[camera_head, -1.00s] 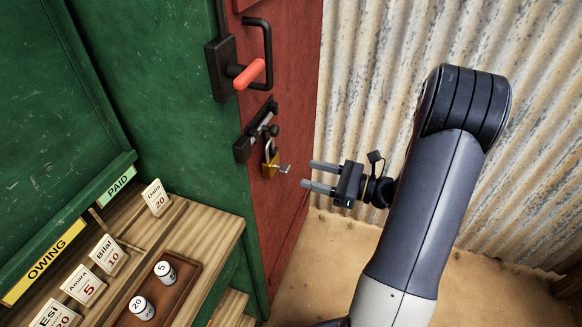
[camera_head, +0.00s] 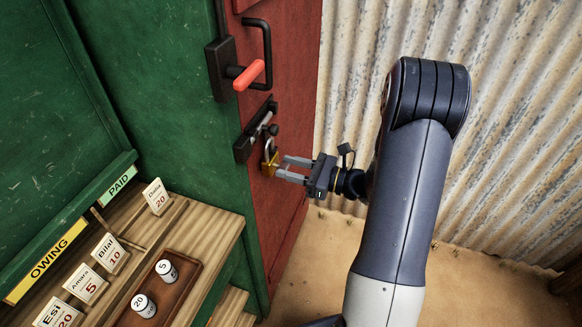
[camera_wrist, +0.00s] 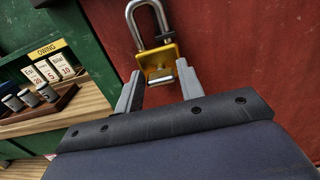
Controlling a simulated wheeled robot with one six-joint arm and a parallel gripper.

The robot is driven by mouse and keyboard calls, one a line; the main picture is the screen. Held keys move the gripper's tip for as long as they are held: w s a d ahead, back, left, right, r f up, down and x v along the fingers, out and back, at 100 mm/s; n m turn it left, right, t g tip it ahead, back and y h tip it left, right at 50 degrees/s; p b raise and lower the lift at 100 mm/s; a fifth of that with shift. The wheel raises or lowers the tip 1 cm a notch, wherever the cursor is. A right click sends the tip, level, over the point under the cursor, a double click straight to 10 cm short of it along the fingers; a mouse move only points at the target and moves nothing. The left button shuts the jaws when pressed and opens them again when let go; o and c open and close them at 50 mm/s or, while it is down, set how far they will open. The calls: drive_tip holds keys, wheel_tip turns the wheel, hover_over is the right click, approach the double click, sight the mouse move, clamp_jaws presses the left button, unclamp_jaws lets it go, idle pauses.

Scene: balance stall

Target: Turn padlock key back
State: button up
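The padlock (camera_head: 268,167) has a brass body and a grey shackle. It hangs at the black bolt on the red door. In the wrist view the padlock (camera_wrist: 157,60) is straight ahead, with its shackle above. My gripper (camera_head: 283,166) is right in front of the padlock body. Its two fingers are apart, one on each side of the lock's lower face in the wrist view (camera_wrist: 159,71). A small bit of the silver key (camera_wrist: 161,79) shows between the fingers. In the head view the key is mostly hidden by my fingers. I cannot tell whether either finger touches it.
The black bolt (camera_head: 255,132) and a black handle with an orange grip (camera_head: 249,75) are on the red door (camera_head: 290,70). At left, a wooden counter (camera_head: 226,232) holds name cards and a tray (camera_head: 190,297) with weights. A corrugated wall (camera_head: 345,70) stands at right.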

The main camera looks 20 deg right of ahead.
drive_tip(key=c, duration=0.6)
drive_tip(key=shift+f+n+b, duration=0.15)
drive_tip(key=shift+n+b, duration=0.15)
drive_tip(key=shift+b, duration=0.15)
drive_tip(key=n+b, duration=0.4)
drive_tip(key=b, duration=0.2)
drive_tip(key=n+b, duration=0.5)
drive_tip(key=b, duration=0.1)
drive_tip(key=n+b, duration=0.4)
drive_tip(key=b, duration=0.3)
drive_tip(key=shift+s+a+f, duration=0.1)
drive_tip(key=shift+s+f, duration=0.1)
drive_tip(key=shift+f, duration=0.2)
drive_tip(key=n+b, duration=0.2)
drive_tip(key=b, duration=0.1)
drive_tip(key=shift+n, duration=0.3)
drive_tip(key=shift+r+n+b, duration=0.2)
drive_tip(key=shift+n+b, duration=0.6)
drive_tip(key=shift+b, duration=0.3)
drive_tip(key=shift+r, duration=0.1)
